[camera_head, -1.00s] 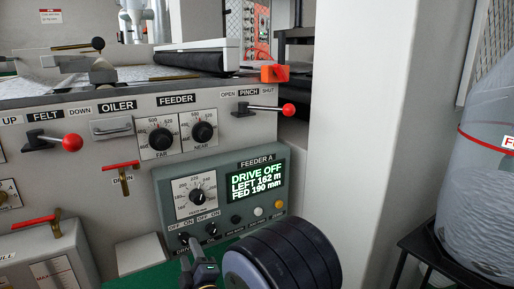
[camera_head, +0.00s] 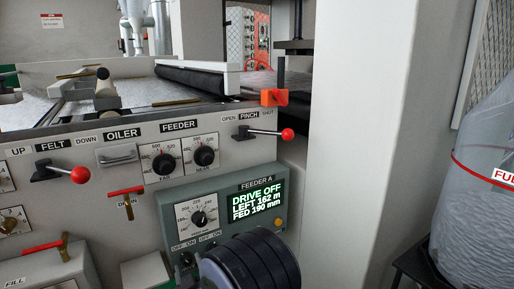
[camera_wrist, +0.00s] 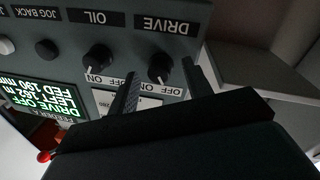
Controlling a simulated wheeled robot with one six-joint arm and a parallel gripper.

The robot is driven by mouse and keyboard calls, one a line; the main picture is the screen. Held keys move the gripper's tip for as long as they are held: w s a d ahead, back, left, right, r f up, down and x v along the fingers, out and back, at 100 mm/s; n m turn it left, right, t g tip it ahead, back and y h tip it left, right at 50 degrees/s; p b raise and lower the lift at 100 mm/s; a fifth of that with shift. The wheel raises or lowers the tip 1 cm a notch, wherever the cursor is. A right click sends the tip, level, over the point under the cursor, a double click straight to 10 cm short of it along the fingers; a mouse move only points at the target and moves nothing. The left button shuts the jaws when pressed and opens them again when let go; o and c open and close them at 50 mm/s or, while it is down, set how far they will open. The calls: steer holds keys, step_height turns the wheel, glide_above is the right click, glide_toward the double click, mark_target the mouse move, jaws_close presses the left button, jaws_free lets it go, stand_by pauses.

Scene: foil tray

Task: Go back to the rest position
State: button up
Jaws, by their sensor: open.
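The feeder panel (camera_head: 270,205) shows in the head view with its screen (camera_head: 256,204) reading "DRIVE OFF", "LEFT 162 m" and "FED 190 mm". In the wrist view the panel appears upside down. There my gripper (camera_wrist: 160,70) is open and empty, with its two dark fingers apart. The black DRIVE knob (camera_wrist: 160,66) appears between the fingertips. I cannot tell the gap to it. The OIL knob (camera_wrist: 97,57) is left of the fingers. In the head view my dark round arm link covers the panel's lower part, and the gripper's fingers do not show.
A red-balled PINCH lever (camera_head: 287,134) and a FELT lever (camera_head: 80,175) stick out from the machine front. An orange block (camera_head: 274,97) sits on its corner. A pale column (camera_head: 355,130) stands to the right, with a wrapped container (camera_head: 485,200) beyond it.

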steer(key=m+p, duration=0.4)
steer(key=shift+r+g, duration=0.3)
steer(key=v, duration=0.9)
steer(key=shift+s+f, duration=0.2)
steer(key=shift+s, duration=0.2)
steer(key=shift+b, duration=0.3)
